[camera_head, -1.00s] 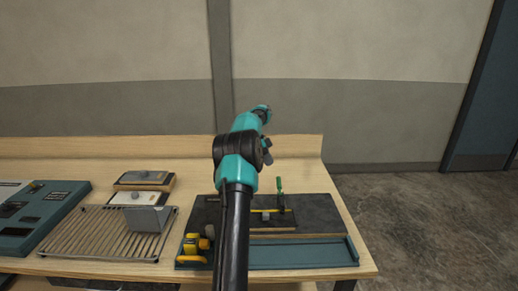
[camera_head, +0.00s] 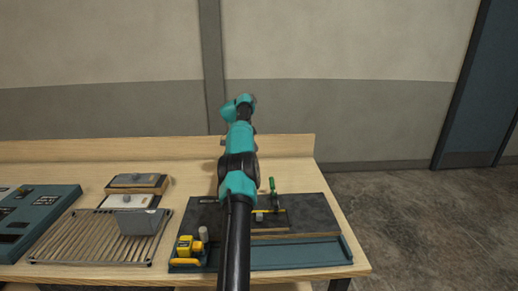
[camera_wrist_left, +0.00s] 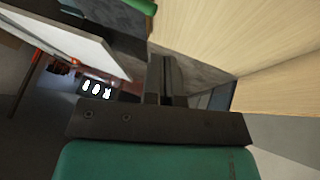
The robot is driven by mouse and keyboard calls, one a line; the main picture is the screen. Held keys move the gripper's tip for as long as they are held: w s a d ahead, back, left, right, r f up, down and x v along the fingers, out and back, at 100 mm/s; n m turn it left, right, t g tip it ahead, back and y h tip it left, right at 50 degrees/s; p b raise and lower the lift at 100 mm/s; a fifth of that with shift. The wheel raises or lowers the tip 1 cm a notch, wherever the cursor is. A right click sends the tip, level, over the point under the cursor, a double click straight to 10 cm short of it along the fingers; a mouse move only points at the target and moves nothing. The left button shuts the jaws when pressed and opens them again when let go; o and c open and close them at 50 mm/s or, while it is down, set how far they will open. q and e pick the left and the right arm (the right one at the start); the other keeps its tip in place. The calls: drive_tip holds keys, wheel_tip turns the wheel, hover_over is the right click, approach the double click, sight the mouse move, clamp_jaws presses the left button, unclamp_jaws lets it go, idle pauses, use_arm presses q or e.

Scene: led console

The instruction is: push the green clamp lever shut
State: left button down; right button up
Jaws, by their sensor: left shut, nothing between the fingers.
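The green clamp lever (camera_head: 272,185) stands upright on a dark board (camera_head: 310,213) at the right of the bench, just right of my arm in the head view. A yellow strip lies at its foot. My left gripper (camera_wrist_left: 165,78) shows in the wrist view as dark fingers, shut and empty. In the head view my arm hides its fingertips, so I cannot tell its exact distance from the lever. A green piece at the top of the wrist view is too cropped to identify. My right gripper is not in view.
A yellow block (camera_head: 186,245) and a grey cylinder (camera_head: 203,234) sit at the board's front left.

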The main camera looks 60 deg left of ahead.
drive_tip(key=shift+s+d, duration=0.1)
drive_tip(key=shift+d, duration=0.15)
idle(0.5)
